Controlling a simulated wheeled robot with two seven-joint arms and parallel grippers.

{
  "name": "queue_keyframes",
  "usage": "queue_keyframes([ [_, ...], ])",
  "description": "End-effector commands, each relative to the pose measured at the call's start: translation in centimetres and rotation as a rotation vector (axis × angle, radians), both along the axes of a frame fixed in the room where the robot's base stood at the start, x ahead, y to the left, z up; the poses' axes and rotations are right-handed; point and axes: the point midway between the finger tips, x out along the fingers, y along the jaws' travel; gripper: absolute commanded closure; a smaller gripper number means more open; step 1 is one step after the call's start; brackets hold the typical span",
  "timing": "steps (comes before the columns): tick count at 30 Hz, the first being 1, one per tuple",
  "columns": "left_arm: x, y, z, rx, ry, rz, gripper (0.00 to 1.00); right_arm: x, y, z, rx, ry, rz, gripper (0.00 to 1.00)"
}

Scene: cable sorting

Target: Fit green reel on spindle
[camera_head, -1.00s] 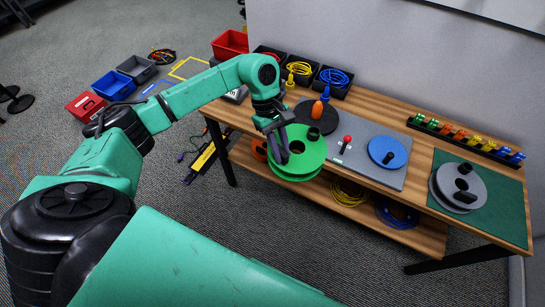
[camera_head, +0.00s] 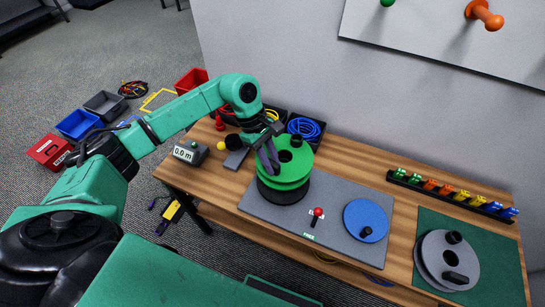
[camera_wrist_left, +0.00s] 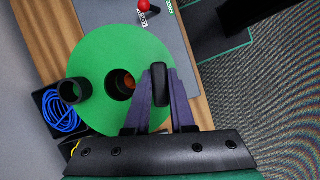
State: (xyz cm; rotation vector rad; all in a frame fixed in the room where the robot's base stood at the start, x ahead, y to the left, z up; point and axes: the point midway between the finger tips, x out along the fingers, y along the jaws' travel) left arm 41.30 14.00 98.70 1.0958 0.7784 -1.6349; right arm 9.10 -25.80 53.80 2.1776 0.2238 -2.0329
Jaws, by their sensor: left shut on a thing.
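The green reel (camera_head: 292,168) is over the round black base (camera_head: 284,191) at the left end of the grey board. In the left wrist view the green reel (camera_wrist_left: 98,55) has a centre hole, and the orange spindle tip (camera_wrist_left: 128,81) shows inside it, off towards the hole's right side. The head view hides the spindle. My left gripper (camera_head: 268,157) is shut on the reel's black handle, also seen in the left wrist view (camera_wrist_left: 158,85). How far the reel is above the base I cannot tell. My right gripper is not in view.
On the grey board (camera_head: 335,244) are a red-knobbed lever (camera_head: 317,213) and a blue disc (camera_head: 366,219). A grey reel (camera_head: 447,262) lies on a green mat at the right. A meter (camera_head: 190,152) and cable bins stand left and behind. A rack of coloured clips (camera_head: 450,195) is at the back.

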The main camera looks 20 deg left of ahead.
Motion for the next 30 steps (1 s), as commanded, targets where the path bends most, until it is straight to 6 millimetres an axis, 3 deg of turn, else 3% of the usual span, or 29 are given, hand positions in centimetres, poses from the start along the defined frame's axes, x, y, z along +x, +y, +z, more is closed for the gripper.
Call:
queue_keyframes([
  [4, 0.0, 0.0, -1.4, -0.002, 0.001, 0.0, 1.0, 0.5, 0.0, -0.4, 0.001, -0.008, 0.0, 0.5],
  [11, 0.1, 0.0, -3.7, -0.001, -0.001, -0.001, 1.0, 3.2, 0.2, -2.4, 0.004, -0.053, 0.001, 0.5],
  [21, 0.1, 0.0, -6.4, 0.0, -0.001, -0.001, 1.0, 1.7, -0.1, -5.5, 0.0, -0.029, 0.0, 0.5],
  [30, 0.1, 0.0, -8.7, -0.002, -0.002, 0.0, 1.0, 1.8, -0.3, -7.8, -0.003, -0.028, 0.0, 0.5],
])
